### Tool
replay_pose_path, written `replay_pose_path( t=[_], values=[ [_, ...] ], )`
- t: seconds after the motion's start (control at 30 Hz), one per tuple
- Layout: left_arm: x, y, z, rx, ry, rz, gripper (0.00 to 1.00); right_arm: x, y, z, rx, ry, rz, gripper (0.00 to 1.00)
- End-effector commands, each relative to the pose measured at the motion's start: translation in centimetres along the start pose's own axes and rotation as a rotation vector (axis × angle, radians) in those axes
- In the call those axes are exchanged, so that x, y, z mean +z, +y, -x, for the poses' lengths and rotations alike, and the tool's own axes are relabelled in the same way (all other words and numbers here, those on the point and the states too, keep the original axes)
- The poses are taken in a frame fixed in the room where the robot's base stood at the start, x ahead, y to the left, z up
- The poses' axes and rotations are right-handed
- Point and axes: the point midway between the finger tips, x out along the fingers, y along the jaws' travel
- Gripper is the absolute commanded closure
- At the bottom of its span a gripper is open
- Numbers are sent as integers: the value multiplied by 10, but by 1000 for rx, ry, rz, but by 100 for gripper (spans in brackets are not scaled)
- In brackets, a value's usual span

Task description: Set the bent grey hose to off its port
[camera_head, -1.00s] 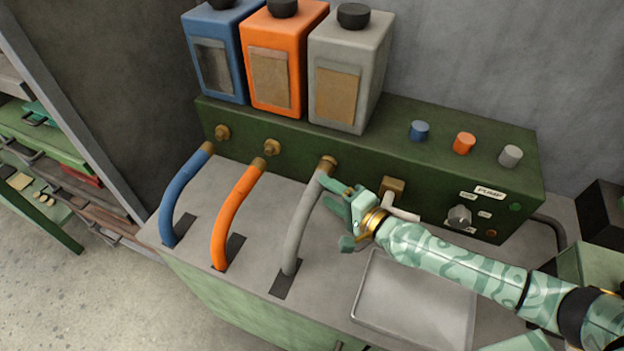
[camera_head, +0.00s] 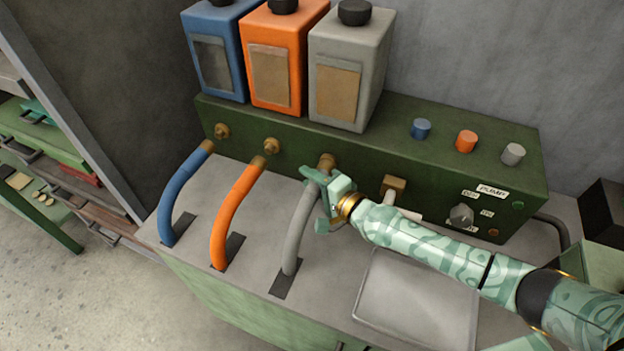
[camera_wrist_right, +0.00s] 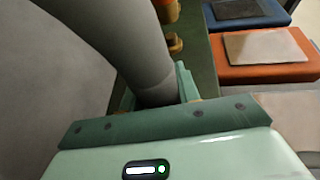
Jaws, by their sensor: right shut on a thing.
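The bent grey hose (camera_head: 297,232) rises from a dark slot in the bench top toward the brass grey port (camera_head: 327,161) on the green pump box. My right gripper (camera_head: 318,186) is shut on the hose near its upper end, just below the port. The gripper covers that end, so I cannot tell whether it is on the port or apart. In the right wrist view the grey hose (camera_wrist_right: 115,40) runs down between the jaws. My left gripper is not in view.
The blue hose (camera_head: 175,195) and orange hose (camera_head: 229,217) stand to the left, their ends apart from their ports. A shallow tray (camera_head: 415,308) lies at the front right. Blue, orange and grey tanks (camera_head: 347,60) stand on the pump box (camera_head: 420,165).

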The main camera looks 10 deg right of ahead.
Motion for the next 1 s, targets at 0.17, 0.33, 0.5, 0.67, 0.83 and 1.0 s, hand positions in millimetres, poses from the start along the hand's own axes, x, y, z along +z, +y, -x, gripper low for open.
replay_pose_path(
  t=[0.17,0.33,0.5,0.67,0.83,1.0],
  values=[
    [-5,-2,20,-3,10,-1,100,27,-4,12,2,-2,-2,100],
    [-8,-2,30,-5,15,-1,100,48,-2,20,2,-2,-1,100],
    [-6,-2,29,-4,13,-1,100,52,2,21,3,-4,-1,100],
    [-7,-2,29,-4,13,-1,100,52,2,21,4,-5,-2,62],
    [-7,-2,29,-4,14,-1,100,51,2,21,3,-3,-1,46],
    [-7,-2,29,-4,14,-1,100,50,1,21,2,-1,0,46]
  ],
)
